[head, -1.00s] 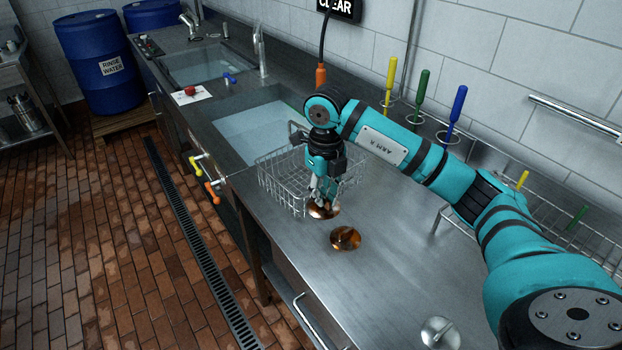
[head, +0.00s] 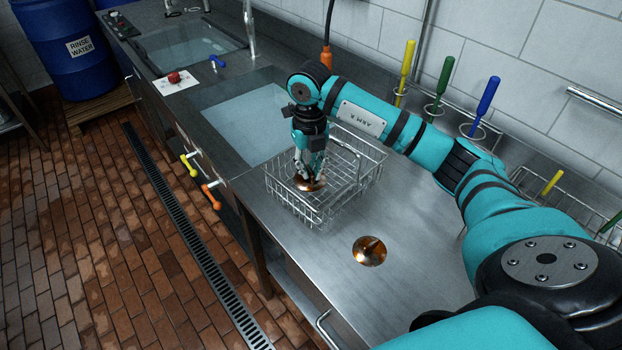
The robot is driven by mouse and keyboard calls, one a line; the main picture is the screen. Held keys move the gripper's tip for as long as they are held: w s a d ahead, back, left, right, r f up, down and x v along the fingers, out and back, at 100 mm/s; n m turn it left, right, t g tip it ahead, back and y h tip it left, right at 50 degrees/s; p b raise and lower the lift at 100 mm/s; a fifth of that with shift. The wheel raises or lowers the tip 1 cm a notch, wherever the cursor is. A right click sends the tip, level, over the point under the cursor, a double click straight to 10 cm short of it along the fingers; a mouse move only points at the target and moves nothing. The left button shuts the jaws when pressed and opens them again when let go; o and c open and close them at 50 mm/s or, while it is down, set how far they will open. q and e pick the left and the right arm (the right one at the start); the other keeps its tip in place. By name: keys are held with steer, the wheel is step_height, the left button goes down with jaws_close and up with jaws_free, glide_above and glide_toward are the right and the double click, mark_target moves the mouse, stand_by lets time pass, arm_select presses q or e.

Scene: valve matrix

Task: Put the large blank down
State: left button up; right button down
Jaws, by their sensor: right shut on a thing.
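My right gripper (head: 309,176) points down and is shut on the large blank (head: 303,187), a round copper-coloured disc. The blank is within the outline of the wire basket (head: 361,178), in its left part. I cannot tell whether it touches the basket floor, and the fingers hide part of it. My left gripper is not in view.
A sink basin (head: 250,118) lies behind the basket. Yellow, green and blue handles (head: 444,77) stand in rings along the wall. Yellow and orange valve handles (head: 211,197) stick out from the counter front. The counter around the second disc is clear.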

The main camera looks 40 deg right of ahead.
mark_target(312, 181)
steer(key=f, duration=0.1)
steer(key=s+f, duration=0.1)
steer(key=f, duration=0.1)
steer(key=shift+s+p, duration=0.15)
steer(key=shift+p, duration=0.2)
steer(key=shift+f, duration=0.3)
steer(key=f, duration=0.2)
steer(key=f+p, duration=0.1)
steer(key=shift+w+f, duration=0.2)
steer(key=shift+w, duration=0.1)
steer(key=shift+s, duration=0.1)
steer(key=shift+f, duration=0.2)
steer(key=c, duration=1.5)
jaws_free()
steer(key=shift+c, duration=0.2)
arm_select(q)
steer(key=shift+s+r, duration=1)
arm_select(e)
steer(key=shift+o, duration=0.5)
steer(key=shift+r, duration=0.15)
